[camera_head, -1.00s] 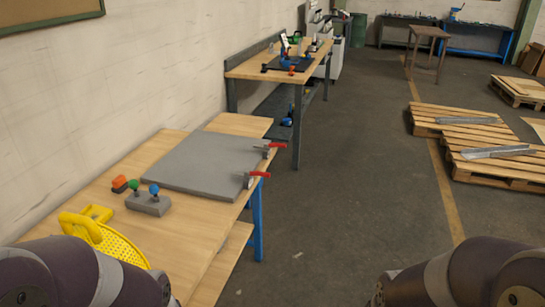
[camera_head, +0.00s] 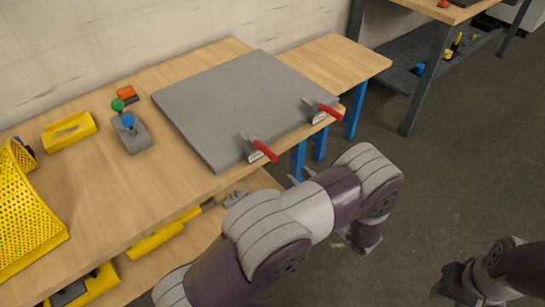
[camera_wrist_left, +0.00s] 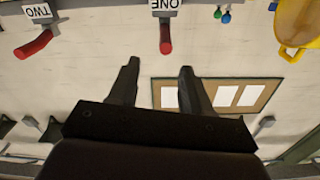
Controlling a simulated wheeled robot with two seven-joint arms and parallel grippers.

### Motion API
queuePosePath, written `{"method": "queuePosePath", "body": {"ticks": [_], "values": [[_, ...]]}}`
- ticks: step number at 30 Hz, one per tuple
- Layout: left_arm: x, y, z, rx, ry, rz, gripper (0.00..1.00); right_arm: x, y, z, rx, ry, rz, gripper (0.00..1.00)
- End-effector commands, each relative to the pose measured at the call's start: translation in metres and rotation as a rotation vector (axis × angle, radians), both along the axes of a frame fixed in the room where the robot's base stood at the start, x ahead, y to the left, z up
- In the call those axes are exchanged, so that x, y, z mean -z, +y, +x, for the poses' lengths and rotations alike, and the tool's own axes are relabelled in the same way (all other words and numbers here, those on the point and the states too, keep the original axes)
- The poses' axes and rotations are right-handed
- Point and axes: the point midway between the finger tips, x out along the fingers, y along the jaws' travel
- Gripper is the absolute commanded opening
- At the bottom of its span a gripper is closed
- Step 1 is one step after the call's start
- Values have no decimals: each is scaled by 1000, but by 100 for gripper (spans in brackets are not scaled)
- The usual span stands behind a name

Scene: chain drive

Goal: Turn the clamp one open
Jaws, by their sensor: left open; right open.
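Clamp one (camera_head: 250,143) is a small grey clamp with a red handle, on the front edge of the grey plate (camera_head: 235,100). Its handle sticks out over the table edge. In the left wrist view, which is upside down, clamp one's red handle (camera_wrist_left: 166,40) hangs below an upside-down ONE label. A matching clamp two (camera_head: 320,113) stands further right, labelled TWO in the wrist view (camera_wrist_left: 38,42). My left gripper (camera_wrist_left: 158,65) is open and empty, apart from clamp one's handle; my arm mostly hides it in the head view. My right gripper (camera_head: 446,285) is open, low at right.
A grey block (camera_head: 135,140) with blue and green knobs, an orange piece (camera_head: 125,92), a yellow holder (camera_head: 68,131) and a yellow perforated part (camera_head: 30,220) occupy the table's left. A lower shelf holds yellow parts. A second workbench (camera_head: 425,70) stands behind right. Floor at right is clear.

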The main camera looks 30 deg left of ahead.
Motion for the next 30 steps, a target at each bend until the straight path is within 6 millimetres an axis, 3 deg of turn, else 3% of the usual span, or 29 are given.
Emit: {"method": "queuePosePath", "body": {"ticks": [9,15,21,29,30], "values": [[-3,66,23,-16,-1,10,48,-10,0,0,0,0,0,43],[-3,99,38,-14,-2,8,48,-13,0,0,0,0,0,43],[-3,113,45,-11,-2,8,48,-14,0,0,0,0,0,43],[-2,114,45,-10,-3,7,48,-14,0,0,0,0,0,43],[-2,114,45,-10,-3,7,35,-14,0,0,0,0,0,43]]}}
